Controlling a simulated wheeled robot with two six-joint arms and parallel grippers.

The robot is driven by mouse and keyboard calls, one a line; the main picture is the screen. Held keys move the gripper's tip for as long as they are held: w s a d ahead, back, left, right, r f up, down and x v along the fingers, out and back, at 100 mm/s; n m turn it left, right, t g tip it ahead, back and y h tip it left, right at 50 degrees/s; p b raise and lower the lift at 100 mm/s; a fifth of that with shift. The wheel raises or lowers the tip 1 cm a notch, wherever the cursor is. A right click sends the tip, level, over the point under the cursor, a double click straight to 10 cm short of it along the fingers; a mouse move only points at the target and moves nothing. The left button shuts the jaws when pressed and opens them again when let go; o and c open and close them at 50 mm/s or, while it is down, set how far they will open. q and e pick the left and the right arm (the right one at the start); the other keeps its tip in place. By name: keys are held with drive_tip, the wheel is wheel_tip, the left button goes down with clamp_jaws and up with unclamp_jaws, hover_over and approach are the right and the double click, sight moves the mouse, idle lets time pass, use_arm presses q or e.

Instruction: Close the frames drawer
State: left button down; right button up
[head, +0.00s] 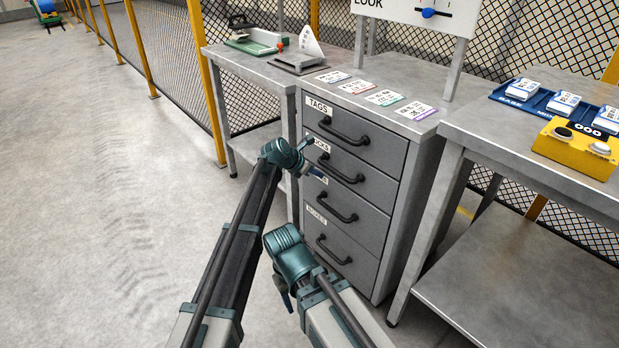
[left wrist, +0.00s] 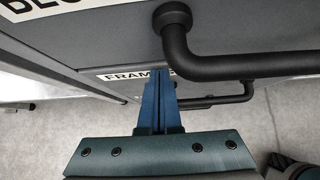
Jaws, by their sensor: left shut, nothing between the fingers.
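The frames drawer (head: 345,204) is the third one down in the grey drawer unit; its front looks about flush with the others. Its label (left wrist: 130,75) shows in the left wrist view, partly covered by my fingers; its dark handle (left wrist: 225,97) is to their right. My left gripper (head: 316,173) is shut and empty, its tips at the label end of the frames drawer front. Whether the tips touch the front I cannot tell. My right gripper (head: 287,298) is low in front of the unit, mostly hidden by its own wrist.
A bench (head: 250,68) stands left and a table (head: 490,125) right of the unit. The floor (head: 110,190) at left is clear.

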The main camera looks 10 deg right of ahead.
use_arm(q)
drive_tip(key=shift+w+d, duration=0.2)
drive_tip(key=shift+d, duration=0.15)
use_arm(e)
drive_tip(key=shift+d, duration=0.1)
use_arm(q)
drive_tip(key=shift+w+d+r, duration=0.1)
drive_tip(key=shift+d, duration=0.05)
drive_tip(key=s+a+r+p, duration=0.6)
drive_tip(key=a+r+p, duration=0.1)
drive_tip(key=a, duration=0.3)
drive_tip(key=shift+a, duration=0.15)
use_arm(e)
wheel_tip(320, 180, up, 7)
drive_tip(key=shift+d, duration=0.4)
use_arm(q)
drive_tip(key=shift+f, duration=0.1)
use_arm(e)
drive_tip(key=shift+s, duration=0.1)
